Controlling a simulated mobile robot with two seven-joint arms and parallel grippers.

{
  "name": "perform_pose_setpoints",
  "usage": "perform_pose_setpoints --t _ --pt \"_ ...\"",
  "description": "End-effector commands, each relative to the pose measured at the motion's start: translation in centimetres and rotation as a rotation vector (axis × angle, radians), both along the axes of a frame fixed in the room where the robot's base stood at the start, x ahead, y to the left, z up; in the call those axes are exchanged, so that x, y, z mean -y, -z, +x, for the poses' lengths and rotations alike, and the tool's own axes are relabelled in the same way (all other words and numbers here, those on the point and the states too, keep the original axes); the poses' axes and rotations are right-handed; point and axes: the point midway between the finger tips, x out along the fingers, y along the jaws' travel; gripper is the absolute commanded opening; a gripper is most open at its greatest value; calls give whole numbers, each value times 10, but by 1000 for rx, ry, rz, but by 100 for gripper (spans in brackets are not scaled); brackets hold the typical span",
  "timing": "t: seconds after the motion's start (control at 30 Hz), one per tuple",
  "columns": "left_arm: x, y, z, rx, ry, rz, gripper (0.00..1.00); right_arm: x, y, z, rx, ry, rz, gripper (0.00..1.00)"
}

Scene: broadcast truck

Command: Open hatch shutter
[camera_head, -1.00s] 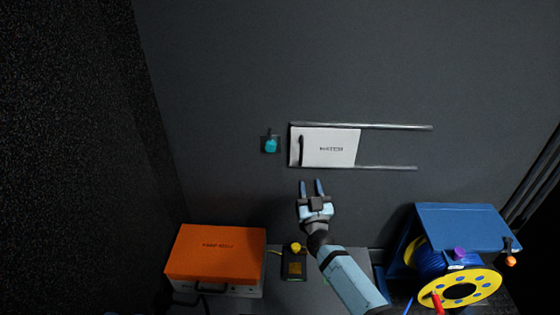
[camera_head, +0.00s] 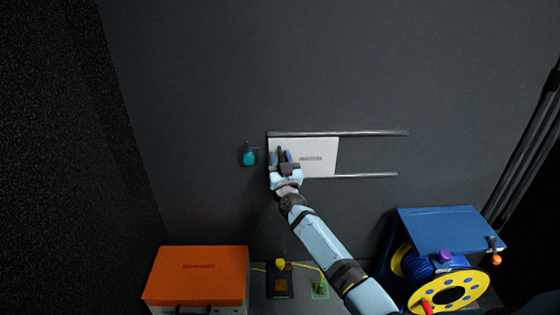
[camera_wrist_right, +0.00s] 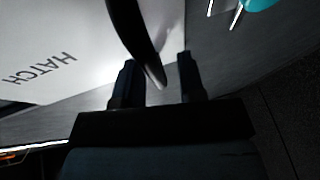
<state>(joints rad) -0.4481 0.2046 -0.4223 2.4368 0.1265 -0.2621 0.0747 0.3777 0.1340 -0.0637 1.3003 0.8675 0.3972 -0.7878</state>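The hatch shutter (camera_head: 318,150) is a white panel between two horizontal rails, at their left end on the dark wall. In the right wrist view the panel (camera_wrist_right: 50,40) shows the word HATCH. Its dark upright handle (camera_wrist_right: 138,38) is a curved bar near the panel's left edge in the head view. My right gripper (camera_head: 280,154) is at the handle. In the right wrist view its two fingers (camera_wrist_right: 158,78) are apart, with the handle's end between them and a gap visible to the finger on the right. My left gripper is not in view.
A teal knob or latch (camera_head: 249,157) sits on the wall left of the shutter. The rails (camera_head: 375,133) run clear to the right of the panel. Below stand an orange case (camera_head: 197,272), a small yellow-topped box (camera_head: 280,283) and a blue-yellow cable reel (camera_head: 447,285).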

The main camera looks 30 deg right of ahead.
Motion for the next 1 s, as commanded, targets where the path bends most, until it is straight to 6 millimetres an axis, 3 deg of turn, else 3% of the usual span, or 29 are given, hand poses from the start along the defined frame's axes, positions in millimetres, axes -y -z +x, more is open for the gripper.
perform_pose_setpoints --t 0.2,0.37,0.4,0.73,0.87,1.0 --pt "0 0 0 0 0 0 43 0 0 0 0 0 0 37" --pt "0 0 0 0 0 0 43 0 0 0 0 -1 0 2" --pt "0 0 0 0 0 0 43 0 0 0 0 -1 0 0" --pt "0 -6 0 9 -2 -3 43 10 -1 -5 -2 -1 -3 0" --pt "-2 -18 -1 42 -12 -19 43 32 -2 -16 -3 0 -4 0" --pt "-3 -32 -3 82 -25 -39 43 65 -2 -32 -5 1 -6 0"
